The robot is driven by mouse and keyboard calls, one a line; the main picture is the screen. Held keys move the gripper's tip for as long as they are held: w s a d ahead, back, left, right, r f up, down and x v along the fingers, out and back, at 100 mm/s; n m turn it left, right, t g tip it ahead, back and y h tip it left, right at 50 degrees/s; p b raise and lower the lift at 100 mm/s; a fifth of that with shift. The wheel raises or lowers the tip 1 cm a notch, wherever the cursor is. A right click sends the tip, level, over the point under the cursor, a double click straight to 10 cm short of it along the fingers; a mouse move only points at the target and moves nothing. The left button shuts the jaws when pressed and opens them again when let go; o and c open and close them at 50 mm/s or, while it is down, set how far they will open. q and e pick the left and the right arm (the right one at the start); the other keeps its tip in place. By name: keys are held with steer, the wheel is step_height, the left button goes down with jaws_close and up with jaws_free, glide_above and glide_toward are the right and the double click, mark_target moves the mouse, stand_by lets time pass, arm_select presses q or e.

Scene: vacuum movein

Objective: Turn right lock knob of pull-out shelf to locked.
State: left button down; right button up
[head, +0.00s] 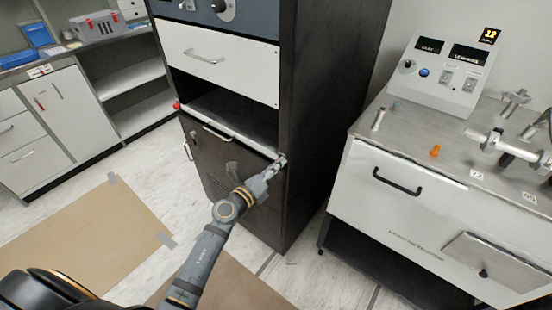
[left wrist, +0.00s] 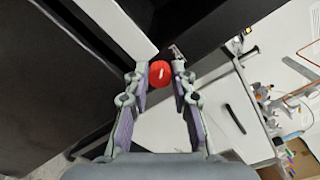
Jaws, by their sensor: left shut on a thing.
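The pull-out shelf (head: 232,137) is a white-edged board with a bar handle in the dark cabinet, under an open bay. Its right lock knob is red with a small white mark (left wrist: 160,74) and sits at the shelf's right front corner. My left gripper (head: 279,163) reaches that corner and covers the knob in the head view. In the left wrist view the fingertips (left wrist: 160,68) are closed around the knob's two sides. The red left lock knob (head: 177,105) shows at the shelf's other end. My right gripper is not in view.
A white drawer (head: 216,62) is shut above the bay. A steel-topped bench (head: 365,125) with a control box (head: 440,75) stands to the right across a narrow gap. Brown sheets (head: 90,220) lie on the floor at left.

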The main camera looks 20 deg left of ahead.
arm_select(q)
steer(key=shift+n+p, duration=3.75)
steer(key=shift+n, duration=1.15)
steer(key=c, duration=1.1)
jaws_free()
